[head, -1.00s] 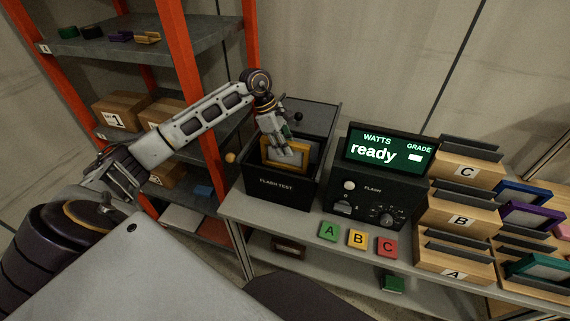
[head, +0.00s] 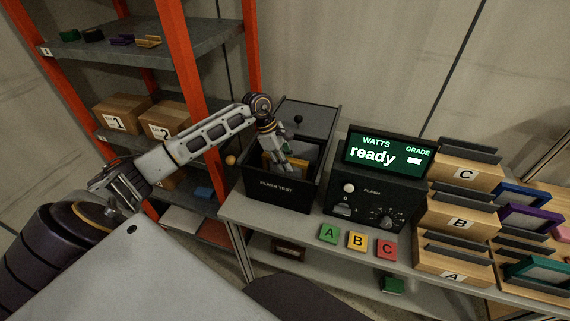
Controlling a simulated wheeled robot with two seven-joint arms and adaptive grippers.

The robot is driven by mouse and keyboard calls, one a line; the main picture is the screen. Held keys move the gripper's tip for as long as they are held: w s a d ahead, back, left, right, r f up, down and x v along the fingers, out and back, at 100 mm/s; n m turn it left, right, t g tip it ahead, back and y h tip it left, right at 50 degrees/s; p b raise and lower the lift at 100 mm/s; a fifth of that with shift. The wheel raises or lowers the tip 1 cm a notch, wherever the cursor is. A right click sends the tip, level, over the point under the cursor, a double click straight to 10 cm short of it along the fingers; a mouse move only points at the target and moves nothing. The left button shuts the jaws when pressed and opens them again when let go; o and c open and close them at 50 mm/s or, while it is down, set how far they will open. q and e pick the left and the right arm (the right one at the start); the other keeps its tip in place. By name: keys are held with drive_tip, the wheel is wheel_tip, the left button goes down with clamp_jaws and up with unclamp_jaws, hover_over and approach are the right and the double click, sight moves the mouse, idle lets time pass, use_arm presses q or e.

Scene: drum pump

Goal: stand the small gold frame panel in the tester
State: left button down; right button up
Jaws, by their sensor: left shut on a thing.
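The small gold frame panel (head: 270,163) is inside the open black flash tester box (head: 277,188), low down and partly hidden by the gripper and the box's front wall. My left gripper (head: 279,165) reaches into the box from above and is shut on the gold panel. Whether the panel touches the box floor is hidden. The tester's lid (head: 308,119) with a black knob is open behind. My right gripper is out of view.
A control unit (head: 375,190) with a screen reading "ready" stands right of the box. Green A, yellow B and red C tiles (head: 357,241) lie in front. Wooden racks (head: 458,218) with colored frames stand at the right. An orange-post shelf (head: 186,80) stands left.

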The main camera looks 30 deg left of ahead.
use_arm(q)
drive_tip(key=shift+f, duration=0.55)
drive_tip(key=c, duration=1.7)
unclamp_jaws()
drive_tip(key=o, duration=0.4)
drive_tip(key=shift+r, duration=0.2)
drive_tip(key=shift+a+r, duration=0.2)
drive_tip(key=shift+r, duration=0.1)
drive_tip(key=v, duration=0.3)
drive_tip(key=shift+a+r, duration=0.1)
drive_tip(key=shift+r, duration=0.05)
drive_tip(key=b+v, duration=0.1)
drive_tip(key=v, duration=0.5)
drive_tip(key=shift+s+a+r, duration=0.15)
drive_tip(key=shift+a+r, duration=0.05)
drive_tip(key=shift+r, duration=0.65)
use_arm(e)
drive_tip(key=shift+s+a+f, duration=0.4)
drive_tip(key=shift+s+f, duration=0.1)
